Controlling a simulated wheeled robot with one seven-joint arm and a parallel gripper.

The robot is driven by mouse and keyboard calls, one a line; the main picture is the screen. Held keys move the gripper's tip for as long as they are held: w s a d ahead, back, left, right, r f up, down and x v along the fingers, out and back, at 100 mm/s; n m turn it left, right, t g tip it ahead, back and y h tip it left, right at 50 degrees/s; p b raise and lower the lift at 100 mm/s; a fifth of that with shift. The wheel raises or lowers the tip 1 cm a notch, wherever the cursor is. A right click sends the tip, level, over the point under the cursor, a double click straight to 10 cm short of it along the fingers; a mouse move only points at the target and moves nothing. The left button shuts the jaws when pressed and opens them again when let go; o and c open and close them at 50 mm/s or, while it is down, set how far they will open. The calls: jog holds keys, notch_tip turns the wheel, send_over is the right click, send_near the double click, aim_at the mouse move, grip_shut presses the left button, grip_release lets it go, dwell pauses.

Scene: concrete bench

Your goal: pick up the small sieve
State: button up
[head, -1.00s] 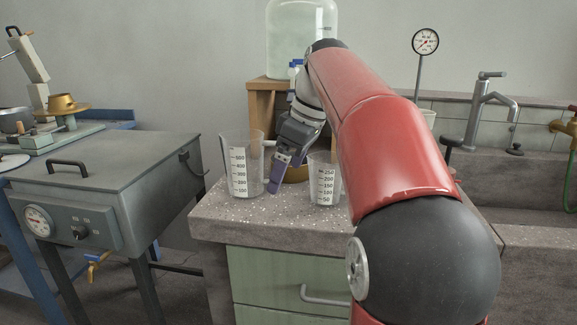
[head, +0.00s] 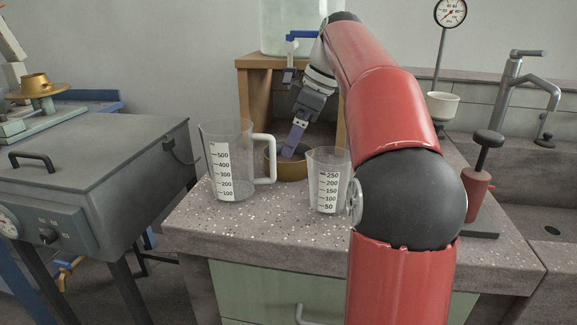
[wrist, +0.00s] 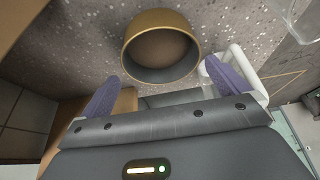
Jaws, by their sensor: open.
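The small sieve (head: 271,168) is a round, brass-coloured ring on the speckled bench top, behind and between two clear measuring jugs. In the wrist view the sieve (wrist: 137,40) shows its round opening, dark inner wall and brownish bottom. My gripper (head: 294,140) points down at the sieve, and its purple finger overlaps the sieve's far side in the head view. In the wrist view my gripper (wrist: 166,86) is open and empty. Its two purple fingers are spread wider than the sieve, which lies beyond the tips. I see no contact.
The larger jug (head: 228,165), with a white handle, stands left of the sieve; the smaller jug (head: 328,182) stands right. A wooden stand (head: 246,105) carries a large clear vessel (head: 285,28) behind. A red-bodied tool (head: 478,190) and a sink lie right. The bench front (head: 270,222) is bare.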

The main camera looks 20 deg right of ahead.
jog(key=x, duration=0.2)
jog(key=b+x, duration=0.1)
jog(key=x, duration=0.2)
jog(key=shift+s+f, duration=0.15)
jog(key=shift+s, duration=0.05)
jog(key=shift+c, duration=0.4)
jog(key=c, duration=0.7)
